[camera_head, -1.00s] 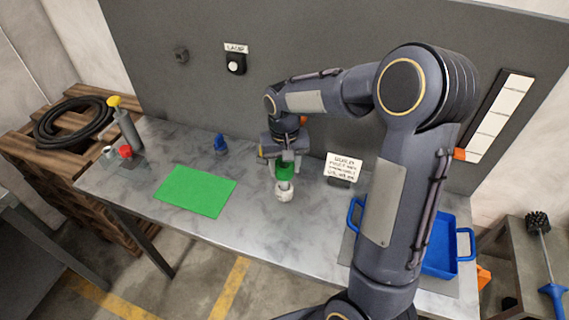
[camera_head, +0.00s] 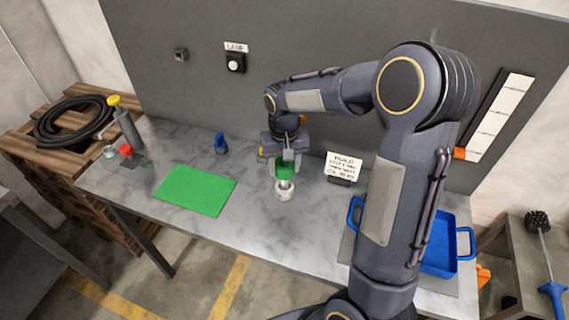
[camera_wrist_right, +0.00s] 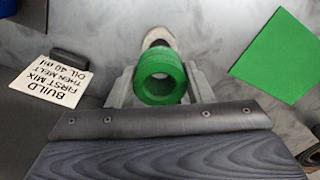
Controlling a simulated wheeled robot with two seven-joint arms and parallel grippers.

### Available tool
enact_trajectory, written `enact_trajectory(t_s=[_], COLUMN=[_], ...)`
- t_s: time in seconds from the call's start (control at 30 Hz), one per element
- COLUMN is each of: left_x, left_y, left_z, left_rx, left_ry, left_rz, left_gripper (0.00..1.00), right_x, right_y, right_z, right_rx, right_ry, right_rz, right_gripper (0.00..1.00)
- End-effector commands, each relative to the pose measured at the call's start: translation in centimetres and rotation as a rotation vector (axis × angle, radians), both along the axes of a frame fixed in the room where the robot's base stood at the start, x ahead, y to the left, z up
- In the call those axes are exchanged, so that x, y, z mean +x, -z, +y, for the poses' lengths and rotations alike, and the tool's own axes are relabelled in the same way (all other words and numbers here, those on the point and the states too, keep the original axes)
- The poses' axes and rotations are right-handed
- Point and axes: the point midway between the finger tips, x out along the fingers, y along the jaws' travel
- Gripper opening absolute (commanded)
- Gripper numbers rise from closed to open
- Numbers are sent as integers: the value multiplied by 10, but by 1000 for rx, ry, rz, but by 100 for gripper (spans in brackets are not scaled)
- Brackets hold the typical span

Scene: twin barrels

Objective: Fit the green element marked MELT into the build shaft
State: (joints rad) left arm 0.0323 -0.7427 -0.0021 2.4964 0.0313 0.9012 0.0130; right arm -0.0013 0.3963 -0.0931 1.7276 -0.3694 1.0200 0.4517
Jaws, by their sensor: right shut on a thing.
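The green element (camera_head: 284,170) is a ribbed, hollow cylinder held between the fingers of my right gripper (camera_head: 287,161). In the right wrist view the green element (camera_wrist_right: 161,78) shows end-on between the fingers; no MELT marking is readable. Just below it in the head view is a pale upright piece on a round white base (camera_head: 285,194), which I take for the build shaft. Its pale end (camera_wrist_right: 158,37) shows beyond the green element in the wrist view. I cannot tell whether the green element touches the pale piece. My left gripper is not in view.
A green mat (camera_head: 195,190) lies to the left, with a small blue item (camera_head: 220,145) behind it. A build sign (camera_head: 343,166) stands to the right. A blue tray (camera_head: 465,243) is partly hidden by my right arm. Red and yellow-topped items stand at the left end.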

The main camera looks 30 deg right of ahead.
Motion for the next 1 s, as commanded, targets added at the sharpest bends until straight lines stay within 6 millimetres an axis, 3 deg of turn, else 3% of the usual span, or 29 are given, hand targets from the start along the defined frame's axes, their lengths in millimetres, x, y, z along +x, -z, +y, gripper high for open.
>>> enact_trajectory(t_s=[1.0], left_x=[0], left_y=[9], left_z=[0], left_rx=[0], left_ry=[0], left_rz=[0], left_gripper=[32], right_x=[0], right_y=[11], right_z=[0], right_rx=[0], right_ry=[0], right_rz=[-1], right_gripper=[7])
